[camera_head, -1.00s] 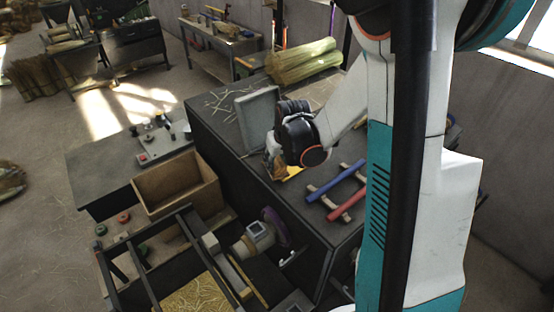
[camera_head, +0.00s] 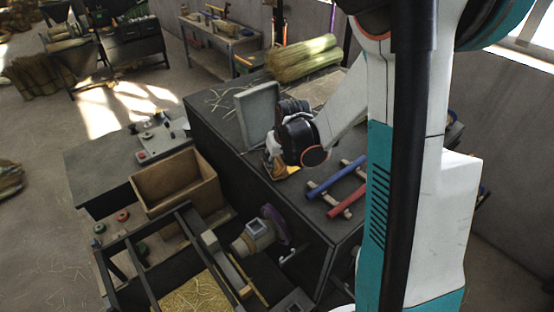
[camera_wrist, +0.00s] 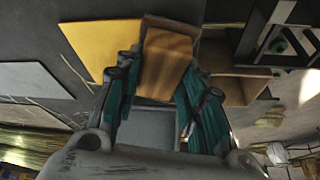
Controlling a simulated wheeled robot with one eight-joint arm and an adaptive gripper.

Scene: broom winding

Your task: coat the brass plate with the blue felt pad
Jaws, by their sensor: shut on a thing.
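My gripper (camera_wrist: 155,75) is shut on a brown wooden block (camera_wrist: 168,52), which sits between its teal fingers. No blue felt shows on the block; its underside is hidden. A flat yellow plate, the brass plate (camera_wrist: 100,45), lies on the dark bench just left of the block in the wrist view. I cannot tell whether block and plate touch. In the head view my gripper (camera_head: 274,166) is low over the bench top, and only a small part of the brass plate (camera_head: 291,170) shows beside it.
A grey panel (camera_head: 257,116) stands upright behind my gripper. Hammers with a blue handle (camera_head: 337,179) and a red handle (camera_head: 347,200) lie to the right. A straw bundle (camera_head: 303,60) lies at the back. An open wooden box (camera_head: 180,187) stands left of the bench.

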